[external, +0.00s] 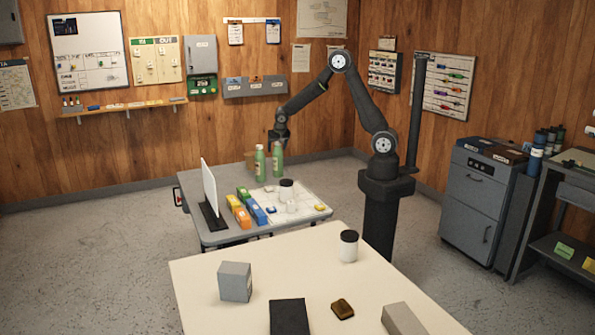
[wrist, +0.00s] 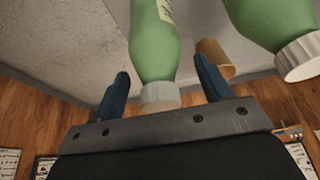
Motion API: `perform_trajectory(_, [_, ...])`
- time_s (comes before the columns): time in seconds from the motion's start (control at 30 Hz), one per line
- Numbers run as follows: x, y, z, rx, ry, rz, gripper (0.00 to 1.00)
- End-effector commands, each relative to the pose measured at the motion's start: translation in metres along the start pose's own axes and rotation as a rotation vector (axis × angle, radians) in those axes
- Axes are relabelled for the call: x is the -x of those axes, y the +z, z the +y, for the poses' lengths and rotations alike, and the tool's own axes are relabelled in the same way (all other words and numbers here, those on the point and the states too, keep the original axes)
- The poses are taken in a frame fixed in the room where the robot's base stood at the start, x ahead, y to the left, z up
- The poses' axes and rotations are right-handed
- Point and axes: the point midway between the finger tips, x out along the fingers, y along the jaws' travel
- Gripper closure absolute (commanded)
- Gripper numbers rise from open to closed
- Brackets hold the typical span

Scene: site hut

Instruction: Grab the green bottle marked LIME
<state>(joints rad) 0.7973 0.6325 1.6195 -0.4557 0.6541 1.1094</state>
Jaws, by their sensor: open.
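Two green bottles with pale caps stand upright side by side at the back of the grey table, a left one (external: 260,163) and a right one (external: 277,163). The lettering on their labels is too small or cut off to read, so I cannot tell which is LIME. My gripper (external: 276,146) is open, close above and beside them. In the wrist view, one green bottle (wrist: 155,45) appears between my two spread fingers (wrist: 166,88), its cap near the palm. I cannot tell whether the fingers touch it. The other bottle (wrist: 272,25) lies outside the fingers, to the right.
A white upright panel (external: 209,190), coloured boxes (external: 243,207) and a dark-lidded jar (external: 286,190) share the grey table (external: 214,235).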

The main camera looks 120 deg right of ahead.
Motion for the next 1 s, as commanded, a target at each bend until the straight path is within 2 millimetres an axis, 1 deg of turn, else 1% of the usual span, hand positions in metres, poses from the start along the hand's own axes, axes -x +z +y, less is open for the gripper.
perform_trajectory(0.2, [-0.001, 0.0, 0.0, 0.0, 0.0, 0.001, 0.29])
perform_trajectory(0.23, [-0.001, 0.0, 0.0, 0.0, 0.0, 0.001, 0.31])
perform_trajectory(0.37, [-0.001, 0.0, 0.0, 0.0, 0.0, 0.001, 0.57])
perform_trajectory(0.4, [-0.001, 0.0, 0.0, 0.0, 0.0, 0.001, 0.65])
perform_trajectory(0.47, [-0.001, 0.0, 0.0, 0.0, 0.0, 0.001, 0.77])
perform_trajectory(0.5, [-0.001, 0.0, 0.0, 0.0, 0.0, 0.001, 0.84])
perform_trajectory(0.53, [-0.001, 0.0, 0.0, 0.0, 0.0, 0.001, 0.88])
perform_trajectory(0.57, [-0.001, 0.0, 0.0, 0.0, 0.0, 0.001, 0.88])
perform_trajectory(0.6, [-0.001, 0.0, 0.0, 0.0, 0.0, 0.001, 0.93])
perform_trajectory(0.87, [0.002, -0.002, 0.0, 0.0, 0.0, 0.001, 0.93])
perform_trajectory(1.0, [0.012, -0.006, 0.0, 0.0, -0.001, 0.003, 0.93])
